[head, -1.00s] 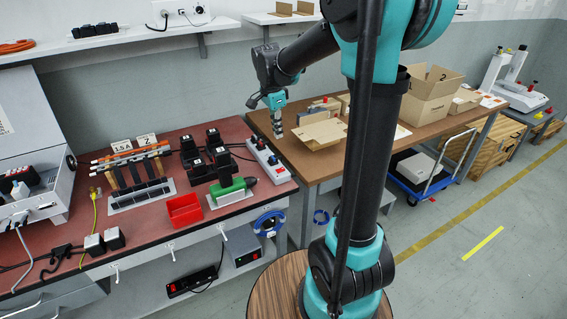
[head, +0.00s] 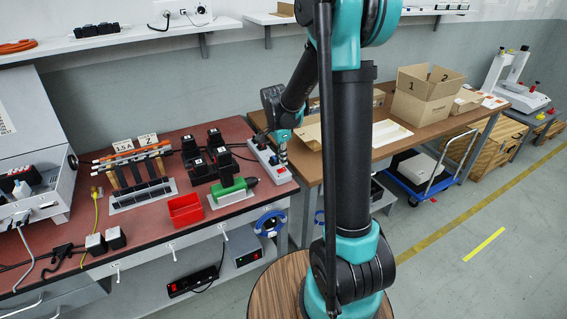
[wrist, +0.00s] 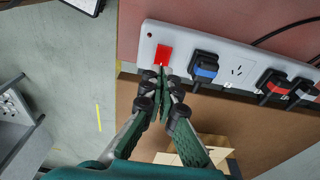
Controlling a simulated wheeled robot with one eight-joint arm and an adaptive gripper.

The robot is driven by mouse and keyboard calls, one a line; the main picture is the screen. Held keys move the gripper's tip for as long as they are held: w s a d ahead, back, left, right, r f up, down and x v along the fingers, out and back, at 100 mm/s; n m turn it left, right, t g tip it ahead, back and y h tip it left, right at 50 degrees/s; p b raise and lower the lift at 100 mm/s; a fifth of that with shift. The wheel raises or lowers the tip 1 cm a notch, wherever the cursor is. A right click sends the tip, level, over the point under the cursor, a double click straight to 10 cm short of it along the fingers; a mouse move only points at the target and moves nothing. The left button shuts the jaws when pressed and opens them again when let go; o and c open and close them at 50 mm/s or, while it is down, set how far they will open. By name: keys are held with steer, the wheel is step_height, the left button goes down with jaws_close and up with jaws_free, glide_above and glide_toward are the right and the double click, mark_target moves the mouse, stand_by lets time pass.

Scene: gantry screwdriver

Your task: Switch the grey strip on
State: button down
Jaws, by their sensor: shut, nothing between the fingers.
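The light grey power strip (wrist: 229,58) lies along the edge of the red-brown bench top. It carries a red rocker switch (wrist: 164,54) near its left end, a small red dot, an empty socket and plugs with blue and red marks. Its switch end is at the front right of the bench in the head view (head: 264,151). My gripper (wrist: 162,67) is shut and empty, its tips at the lower edge of the red switch. I cannot tell whether they touch it or which way the rocker is set. In the head view my gripper (head: 283,157) is over the strip's right side.
Black chargers (head: 218,147), a green tool (head: 230,188) and a red bin (head: 185,209) stand left of the strip. A brown table with open cardboard boxes (head: 424,96) is to the right. Another strip, black with red lights (head: 192,282), lies on the lower shelf.

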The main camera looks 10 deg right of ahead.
steer(key=shift+d+f, duration=0.1)
steer(key=shift+f, duration=0.75)
steer(key=shift+d+f, duration=0.1)
steer(key=shift+f, duration=0.15)
steer(key=shift+s+a+r, duration=0.15)
steer(key=shift+s+a, duration=0.05)
steer(key=shift+a, duration=0.55)
step_height(320, 180, up, 12)
steer(key=a, duration=0.1)
steer(key=shift+s+a, duration=0.15)
steer(key=shift+s, duration=0.05)
stand_by(0.3)
